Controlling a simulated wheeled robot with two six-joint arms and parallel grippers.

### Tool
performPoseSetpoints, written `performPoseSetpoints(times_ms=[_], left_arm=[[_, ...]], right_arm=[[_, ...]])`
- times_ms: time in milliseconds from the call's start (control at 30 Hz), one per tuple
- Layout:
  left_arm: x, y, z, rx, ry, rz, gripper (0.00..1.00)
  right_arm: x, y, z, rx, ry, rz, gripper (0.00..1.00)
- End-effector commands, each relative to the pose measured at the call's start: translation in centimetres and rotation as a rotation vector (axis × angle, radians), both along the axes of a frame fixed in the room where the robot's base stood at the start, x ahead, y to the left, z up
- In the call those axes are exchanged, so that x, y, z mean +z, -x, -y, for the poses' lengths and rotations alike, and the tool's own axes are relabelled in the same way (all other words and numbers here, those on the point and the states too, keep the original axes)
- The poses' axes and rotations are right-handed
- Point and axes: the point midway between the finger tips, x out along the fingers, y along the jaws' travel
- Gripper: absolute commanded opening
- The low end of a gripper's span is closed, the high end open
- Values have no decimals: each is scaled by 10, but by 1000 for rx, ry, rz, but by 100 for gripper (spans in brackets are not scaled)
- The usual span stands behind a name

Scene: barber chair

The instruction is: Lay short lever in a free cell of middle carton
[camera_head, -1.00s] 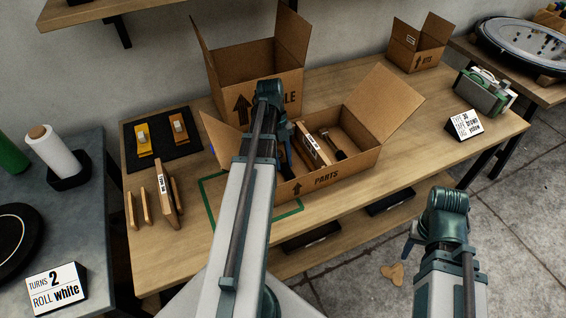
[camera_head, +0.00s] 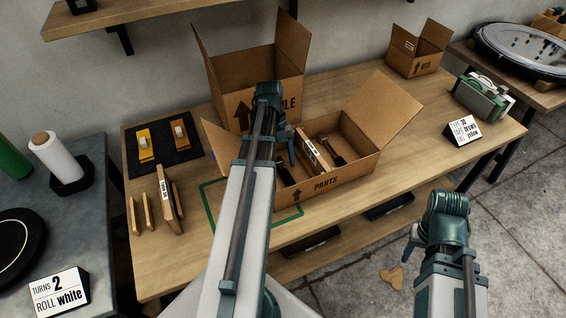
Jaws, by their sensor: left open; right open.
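The open carton marked PARTS (camera_head: 345,183) stands on the wooden table, with a divider (camera_head: 318,158) splitting its inside. A dark lever-like piece (camera_head: 335,148) lies in the cell right of the divider. Another dark piece (camera_head: 286,177) shows low in the left cell, partly hidden by my arm and the carton wall; I cannot tell which is the short lever. My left gripper (camera_head: 291,152) is over the left cell, open, with nothing visible in it. My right gripper (camera_head: 407,250) is open, out over the floor in front of the table, mostly hidden behind its wrist.
A taller open carton (camera_head: 240,105) stands behind, and a small carton (camera_head: 415,65) at the back right. Thin wooden dividers (camera_head: 168,195) stand at left near a black mat (camera_head: 165,146) with yellow and orange pieces. A sign (camera_head: 464,130) stands at right. Green outline (camera_head: 290,214) marks the table.

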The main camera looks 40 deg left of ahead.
Motion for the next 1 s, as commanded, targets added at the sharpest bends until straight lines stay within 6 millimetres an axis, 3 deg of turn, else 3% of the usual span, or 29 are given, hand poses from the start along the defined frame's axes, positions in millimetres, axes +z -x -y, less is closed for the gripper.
performPoseSetpoints(times_ms=[33, 533, 700, 1000], left_arm=[[12, -2, -3, 1, 0, 0, 64], [86, -16, -30, 1, 0, 0, 64], [97, -18, -35, 0, 0, 0, 64], [97, -18, -36, 0, 0, 0, 64]], right_arm=[[12, 0, 0, 0, 0, 0, 50], [86, 0, 0, -1, 0, 0, 50], [97, 0, 0, -1, 0, 0, 50], [97, 0, 0, -1, 0, 0, 50]])
